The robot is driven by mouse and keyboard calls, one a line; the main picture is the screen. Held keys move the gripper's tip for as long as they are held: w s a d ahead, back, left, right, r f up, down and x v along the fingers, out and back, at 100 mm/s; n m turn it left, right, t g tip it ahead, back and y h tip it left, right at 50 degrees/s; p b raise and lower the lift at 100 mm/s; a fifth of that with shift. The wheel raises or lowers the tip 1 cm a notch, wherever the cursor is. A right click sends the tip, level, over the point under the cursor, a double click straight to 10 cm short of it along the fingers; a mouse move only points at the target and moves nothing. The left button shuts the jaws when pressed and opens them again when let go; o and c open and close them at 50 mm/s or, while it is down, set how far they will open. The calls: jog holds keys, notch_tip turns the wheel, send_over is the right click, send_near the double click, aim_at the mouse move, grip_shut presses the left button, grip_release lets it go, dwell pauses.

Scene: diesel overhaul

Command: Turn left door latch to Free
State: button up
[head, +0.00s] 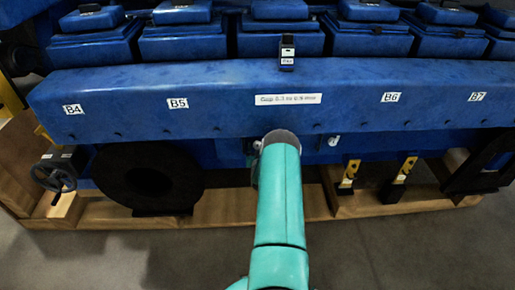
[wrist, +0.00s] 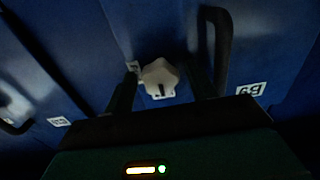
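A pale lobed knob (wrist: 160,77), which looks like the door latch, sits on a blue panel in the wrist view. It has a dark mark on its face. Small white labels show at its upper left and just below it; their text is unreadable. My gripper (wrist: 163,84) is open, with one dark finger on each side of the knob and a gap visible to both sides. I cannot tell how far the fingertips are from the panel. In the head view my arm's end hides the gripper and the knob.
A black handle (wrist: 214,45) stands on the panel right of the knob, close to the right finger. Another dark handle (wrist: 15,127) is at lower left. The head view shows a blue engine (head: 215,85), a black disc (head: 150,178), a handwheel (head: 53,178) and a wooden base (head: 225,206).

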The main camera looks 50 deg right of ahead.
jog(key=c, duration=0.9)
jog(key=shift+m, duration=0.4)
jog(key=m, duration=0.3)
jog(key=shift+m, duration=0.3)
jog(key=m, duration=0.4)
jog(key=shift+m, duration=0.3)
jog(key=m, duration=0.5)
jog(key=shift+m, duration=1.8)
